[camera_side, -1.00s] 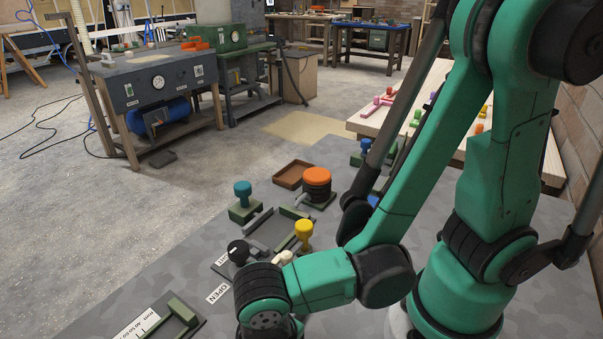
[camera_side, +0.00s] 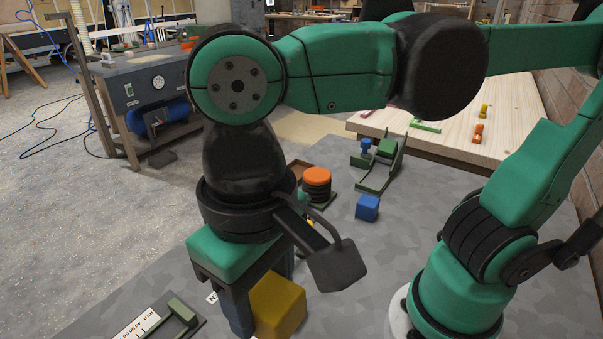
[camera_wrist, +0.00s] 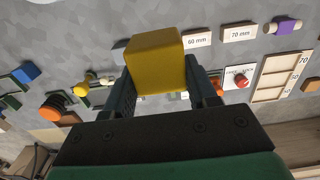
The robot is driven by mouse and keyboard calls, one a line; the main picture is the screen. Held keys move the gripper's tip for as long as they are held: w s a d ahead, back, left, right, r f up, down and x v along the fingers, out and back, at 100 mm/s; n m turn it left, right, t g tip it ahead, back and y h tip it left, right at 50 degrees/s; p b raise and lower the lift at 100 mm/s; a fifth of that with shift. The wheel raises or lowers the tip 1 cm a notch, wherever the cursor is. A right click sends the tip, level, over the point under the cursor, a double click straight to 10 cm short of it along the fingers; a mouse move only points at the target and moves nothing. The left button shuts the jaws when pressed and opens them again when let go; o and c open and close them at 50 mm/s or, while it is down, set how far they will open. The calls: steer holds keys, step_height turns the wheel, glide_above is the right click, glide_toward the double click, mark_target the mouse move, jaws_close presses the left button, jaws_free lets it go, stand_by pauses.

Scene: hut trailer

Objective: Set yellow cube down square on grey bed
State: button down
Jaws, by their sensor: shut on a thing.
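The yellow cube (camera_side: 277,306) is held between the fingers of my gripper (camera_side: 262,300) in the side view, at the lower middle. In the wrist view the cube (camera_wrist: 155,62) sits between the two dark fingers of my gripper (camera_wrist: 162,88), and its far end sticks out past them. My gripper is shut on it. The cube appears raised above the grey patterned table (camera_side: 400,270), but the height of the gap is hard to judge. I cannot pick out the grey bed for sure; my arm and the cube hide much of the fixture area.
A blue cube (camera_side: 367,207) stands right of my gripper, before a green bracket (camera_side: 380,178). An orange-topped knob (camera_side: 317,178) stands behind. A scale-marked plate (camera_side: 165,323) lies front left. The wrist view shows a red button (camera_wrist: 243,82) and a compartment tray (camera_wrist: 262,95).

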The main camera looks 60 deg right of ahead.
steer(key=shift+r, duration=0.95)
steer(key=shift+w+d+r, duration=0.1)
steer(key=shift+w+r, duration=0.15)
steer(key=shift+w, duration=0.05)
steer(key=w+d+r+m, duration=0.1)
steer(key=w+d+m, duration=0.75)
steer(key=d, duration=0.35)
steer(key=w+d+m, duration=0.7)
steer(key=d+m, duration=0.2)
steer(key=d, duration=0.3)
steer(key=shift+m, duration=0.25)
steer(key=f, duration=1)
steer(key=d+f, duration=0.1)
steer(key=f, duration=0.5)
steer(key=shift+w, duration=0.15)
steer(key=shift+f, duration=2)
steer(key=shift+f, duration=0.1)
